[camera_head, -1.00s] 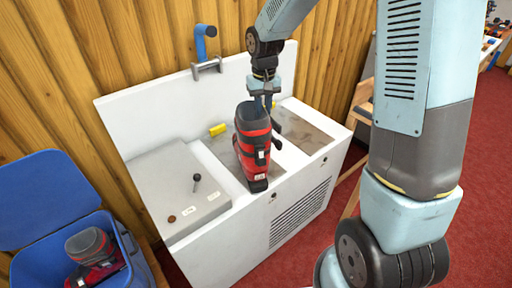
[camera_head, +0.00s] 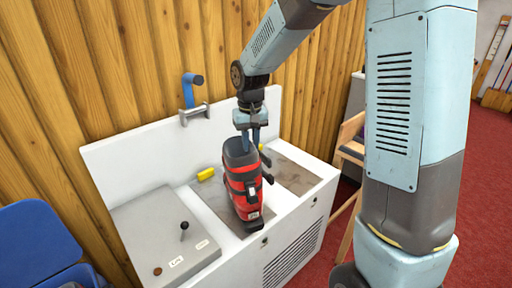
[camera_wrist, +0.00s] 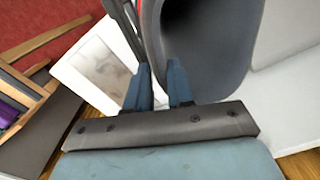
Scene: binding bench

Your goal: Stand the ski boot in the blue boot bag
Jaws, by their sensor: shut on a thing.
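The red and black ski boot (camera_head: 243,188) stands upright on the white bench, toe toward the front edge. I cannot tell whether its sole touches the top. My gripper (camera_head: 250,138) comes from above and is shut on the rim of the boot's cuff. In the wrist view my two blue fingers (camera_wrist: 162,88) pinch the cuff wall, with the boot's dark opening (camera_wrist: 208,35) beside them. The blue boot bag (camera_head: 38,245) is at the lower left, mostly cut off by the picture edge; its raised blue flap shows, and its inside is nearly all hidden.
The white bench (camera_head: 140,153) has a grey panel with a black-knobbed lever (camera_head: 184,230) between boot and bag. A yellow block (camera_head: 205,174) lies behind the boot. A blue-handled clamp (camera_head: 190,92) stands on the back wall. A wooden frame (camera_head: 350,145) is at the right.

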